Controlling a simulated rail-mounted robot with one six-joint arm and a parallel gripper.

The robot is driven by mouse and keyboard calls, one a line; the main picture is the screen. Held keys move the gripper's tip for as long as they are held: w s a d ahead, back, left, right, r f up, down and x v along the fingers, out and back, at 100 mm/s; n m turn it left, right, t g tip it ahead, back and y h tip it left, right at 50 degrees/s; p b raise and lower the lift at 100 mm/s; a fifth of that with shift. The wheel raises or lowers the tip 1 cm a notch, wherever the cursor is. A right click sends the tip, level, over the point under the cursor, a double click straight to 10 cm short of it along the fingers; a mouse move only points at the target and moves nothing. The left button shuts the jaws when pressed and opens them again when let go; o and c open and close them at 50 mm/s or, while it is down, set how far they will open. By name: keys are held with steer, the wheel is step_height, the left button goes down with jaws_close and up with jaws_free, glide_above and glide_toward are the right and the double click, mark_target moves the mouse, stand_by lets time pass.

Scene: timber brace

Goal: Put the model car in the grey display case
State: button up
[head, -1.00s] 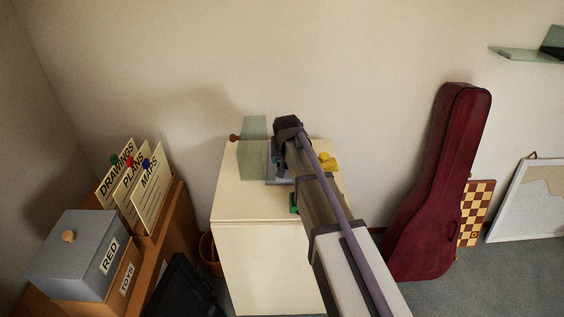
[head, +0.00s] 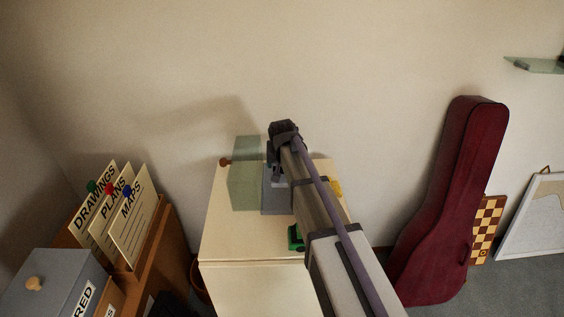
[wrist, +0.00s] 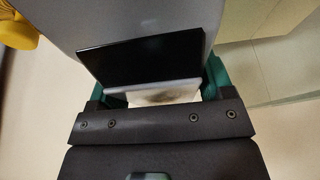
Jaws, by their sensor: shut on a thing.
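My gripper (wrist: 160,98) is shut, its teal fingertips at either side of a grey thing (wrist: 140,18) with a black panel (wrist: 150,52) in the wrist view. I cannot tell whether this is a car or part of a case. In the head view my gripper is over a cream cabinet, largely hidden by my arm. A grey box-like thing (head: 277,201) shows below it, beside a clear greenish glass piece (head: 245,180) with a brown knob (head: 225,162). A small green thing (head: 296,238), perhaps a toy car, sits nearer on the cabinet top, partly behind my arm.
The cream cabinet (head: 230,235) has free top at its front left. A yellow thing (head: 335,187) lies right of my arm. A wooden unit with cards (head: 125,215) and a grey box (head: 55,285) stands left. A dark red instrument case (head: 450,205) leans right.

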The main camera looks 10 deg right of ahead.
steer(key=shift+f+b, duration=3.05)
steer(key=shift+f, duration=0.5)
steer(key=shift+f+b, duration=0.25)
steer(key=shift+b, duration=0.05)
steer(key=o, duration=1.1)
steer(key=p+v, duration=1)
steer(key=v, duration=0.1)
steer(key=shift+w+a+r, duration=0.1)
